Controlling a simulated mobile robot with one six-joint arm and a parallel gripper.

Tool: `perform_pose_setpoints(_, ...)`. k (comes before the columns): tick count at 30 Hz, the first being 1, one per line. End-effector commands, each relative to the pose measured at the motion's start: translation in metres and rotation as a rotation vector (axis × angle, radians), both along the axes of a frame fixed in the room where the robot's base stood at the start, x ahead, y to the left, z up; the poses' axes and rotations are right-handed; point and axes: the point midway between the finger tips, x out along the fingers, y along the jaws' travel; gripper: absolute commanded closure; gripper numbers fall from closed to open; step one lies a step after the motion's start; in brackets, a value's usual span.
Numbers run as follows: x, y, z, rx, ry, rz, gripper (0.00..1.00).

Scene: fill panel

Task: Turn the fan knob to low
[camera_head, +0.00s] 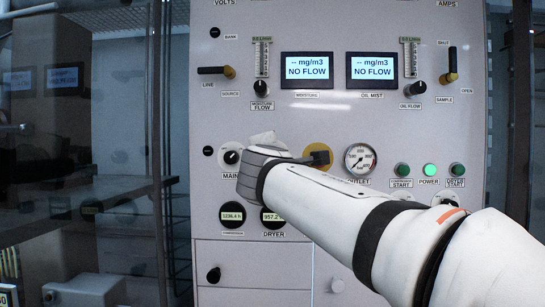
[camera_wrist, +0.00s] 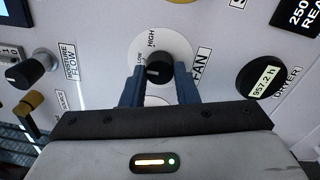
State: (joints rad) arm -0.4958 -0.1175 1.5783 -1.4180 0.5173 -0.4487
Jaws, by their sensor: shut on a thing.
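The fan knob (camera_wrist: 155,70) is a small black knob on a round white dial plate (camera_wrist: 178,45). The dial carries the words LOW and HIGH, and a FAN label (camera_wrist: 201,66) is beside it. My gripper (camera_wrist: 159,84) has its two blue fingers on either side of the knob, shut on it. A small light mark shows on the knob's face, but its exact pointing is hard to read. In the head view my wrist and arm cover the fan knob and the fingertips.
The moisture flow knob (camera_wrist: 30,69) and a dryer gauge (camera_wrist: 262,80) flank the fan dial. In the head view, the main knob (camera_head: 230,157) is left of my wrist, and the outlet gauge (camera_head: 360,158) and green buttons (camera_head: 429,170) are to the right.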

Motion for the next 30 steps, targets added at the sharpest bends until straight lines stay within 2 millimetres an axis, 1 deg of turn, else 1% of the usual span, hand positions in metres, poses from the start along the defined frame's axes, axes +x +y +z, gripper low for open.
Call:
perform_pose_setpoints(1,-0.001,0.001,0.005,0.001,-0.008,0.004,0.71)
perform_pose_setpoints(6,-0.001,0.001,0.004,0.001,-0.006,0.004,0.57)
perform_pose_setpoints(9,-0.001,0.0,0.003,0.0,-0.005,0.003,0.51)
perform_pose_setpoints(17,-0.004,0.001,0.002,0.0,-0.003,0.003,0.51)
perform_pose_setpoints(20,-0.015,0.002,0.001,0.001,-0.005,0.005,0.51)
perform_pose_setpoints(27,-0.057,0.002,0.0,0.002,-0.005,0.007,0.51)
perform_pose_setpoints(30,-0.07,0.002,0.0,0.002,-0.005,0.007,0.51)
